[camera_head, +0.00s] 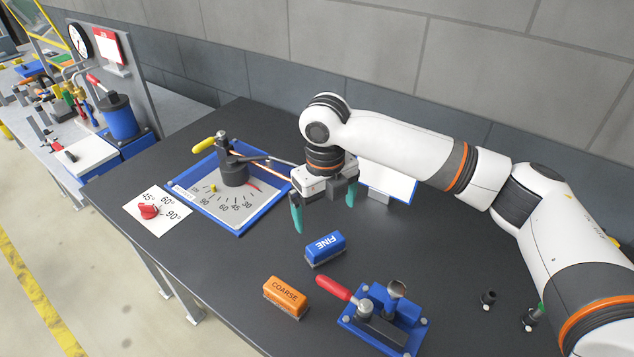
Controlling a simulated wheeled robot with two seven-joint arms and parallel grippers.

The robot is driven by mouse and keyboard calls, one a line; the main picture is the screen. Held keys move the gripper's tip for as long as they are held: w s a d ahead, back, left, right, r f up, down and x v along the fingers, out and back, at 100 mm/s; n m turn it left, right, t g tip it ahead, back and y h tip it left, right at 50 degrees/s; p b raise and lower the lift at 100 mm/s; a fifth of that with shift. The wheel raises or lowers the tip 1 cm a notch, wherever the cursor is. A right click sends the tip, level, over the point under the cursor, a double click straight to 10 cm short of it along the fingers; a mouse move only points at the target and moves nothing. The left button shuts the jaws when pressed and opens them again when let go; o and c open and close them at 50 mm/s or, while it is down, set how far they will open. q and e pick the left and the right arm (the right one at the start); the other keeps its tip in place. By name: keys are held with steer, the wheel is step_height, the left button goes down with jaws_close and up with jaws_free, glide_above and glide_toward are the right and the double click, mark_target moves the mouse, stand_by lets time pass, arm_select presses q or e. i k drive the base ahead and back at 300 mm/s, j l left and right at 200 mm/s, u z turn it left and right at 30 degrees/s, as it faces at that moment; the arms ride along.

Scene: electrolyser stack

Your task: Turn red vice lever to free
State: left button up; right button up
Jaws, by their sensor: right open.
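The red vice lever (334,289) points to the upper left from a post on the blue vice (408,341) at the table's front. The vice has a dark bar and a round metal piece on top. My right gripper (323,210) comes in from the right and is open and empty, with teal fingertips pointing down. It hangs above the table behind the vice, well apart from the lever. My left gripper is not in view.
A blue FINE block (325,248) and an orange COARSE block (286,296) lie between gripper and vice. A blue-framed angle plate (190,190) carries a bender with a yellow handle. A card with a red knob (149,211) lies left. Small dark pegs (488,297) stand right.

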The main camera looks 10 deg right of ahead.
mark_target(365, 307)
steer(key=k+j, duration=0.15)
steer(key=k, duration=0.35)
steer(key=k+j, duration=0.15)
steer(key=k, duration=0.35)
steer(key=k+j, duration=0.15)
steer(key=k, duration=0.3)
